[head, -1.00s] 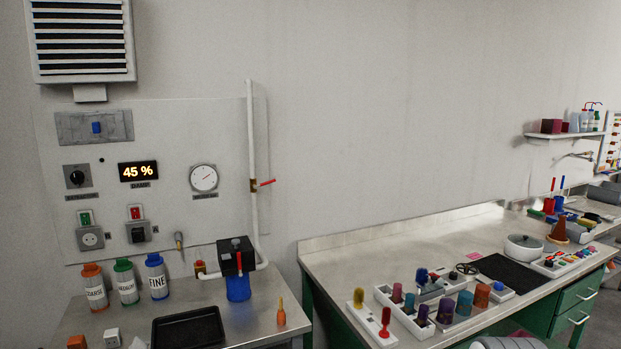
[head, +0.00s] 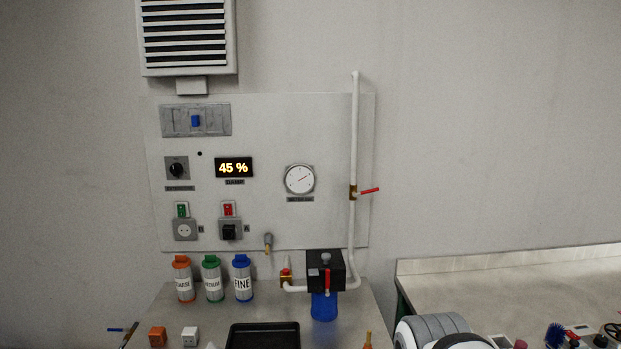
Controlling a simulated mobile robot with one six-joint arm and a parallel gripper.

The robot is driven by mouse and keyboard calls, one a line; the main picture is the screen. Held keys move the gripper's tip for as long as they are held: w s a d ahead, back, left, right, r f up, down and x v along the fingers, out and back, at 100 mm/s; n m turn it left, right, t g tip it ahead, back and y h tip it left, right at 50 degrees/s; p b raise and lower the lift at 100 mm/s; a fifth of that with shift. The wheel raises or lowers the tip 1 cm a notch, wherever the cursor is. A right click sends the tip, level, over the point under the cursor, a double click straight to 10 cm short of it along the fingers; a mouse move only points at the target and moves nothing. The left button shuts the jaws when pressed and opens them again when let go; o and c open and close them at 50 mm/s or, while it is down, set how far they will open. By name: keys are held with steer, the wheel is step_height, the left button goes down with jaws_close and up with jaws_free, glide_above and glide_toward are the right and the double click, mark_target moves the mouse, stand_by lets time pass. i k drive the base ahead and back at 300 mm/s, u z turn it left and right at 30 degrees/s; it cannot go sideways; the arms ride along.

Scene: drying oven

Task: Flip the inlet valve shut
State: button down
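A white pipe (head: 354,130) runs down the right side of the wall panel. A brass valve (head: 353,192) sits on it, with a red lever (head: 369,190) pointing right, across the pipe and tilted slightly up. The pipe bends at the bottom to a black-topped filter unit (head: 325,262) with a blue bowl (head: 324,306) and a red lever (head: 327,282) on its front. A second brass fitting with a red top (head: 286,275) is on the left pipe end. No label shows which is the inlet valve. My gripper is out of view.
The panel also holds a gauge (head: 300,179), a display reading 45 % (head: 234,167) and switches. Several labelled bottles (head: 213,279) and a black tray (head: 263,336) stand below on the bench. A second bench (head: 500,285) is at right; the wall above is clear.

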mark_target(354, 193)
steer(key=u, duration=0.15)
steer(key=i, duration=1.05)
steer(key=z, duration=0.55)
